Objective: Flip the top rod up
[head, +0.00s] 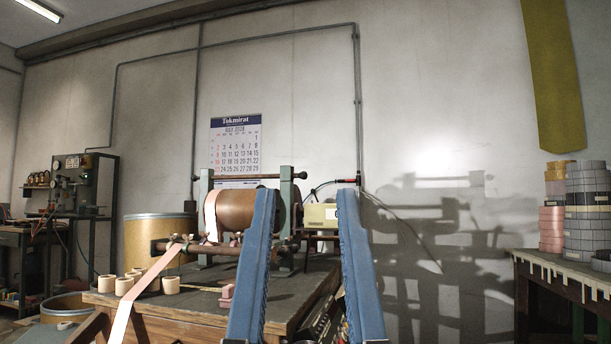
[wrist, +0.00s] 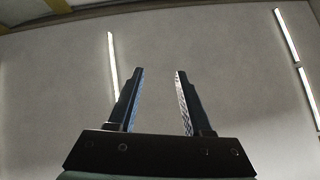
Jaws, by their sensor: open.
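The tape winding machine stands on a wooden workbench (head: 150,312), with a large brown roll (head: 233,212) between two grey-green posts. The top rod (head: 252,177) runs across the posts above the roll and has dark ends. A lower rod (head: 215,249) with small clamps lies in front of the roll. A pale pink tape strip (head: 143,287) runs from the lower left up to this rod. My gripper (head: 306,190) is open and empty, its two blue fingers pointing up in front of the machine's right part. The wrist view shows the open fingers (wrist: 160,70) against a bare surface.
Several cream tape cores (head: 125,286) and a pink block (head: 227,293) lie on the bench. A light-coloured box (head: 320,216) sits behind my fingers. A right table (head: 560,282) holds stacked tape rolls (head: 587,215). A calendar (head: 235,150) hangs behind.

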